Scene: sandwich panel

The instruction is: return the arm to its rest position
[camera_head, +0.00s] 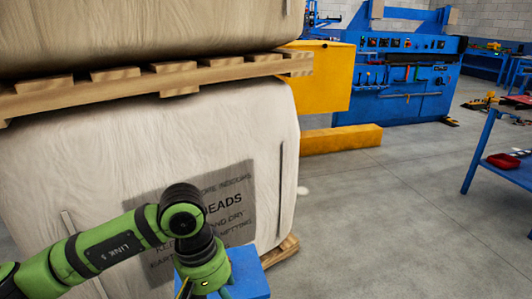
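My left arm (110,246), green and black, comes in from the lower left in the head view. It bends at a dark joint and its wrist (205,268) points down at the bottom edge. My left gripper is cut off below the frame, so its fingers do not show. My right arm and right gripper are not in the picture.
A large pale wrapped sack (240,125) with a printed label stands close behind my arm, under a wooden pallet (215,70) bearing another sack. A blue surface (250,277) lies beside my wrist. A yellow beam (342,140) and blue workbench (405,105) stand farther back. Open floor (400,215) is at right.

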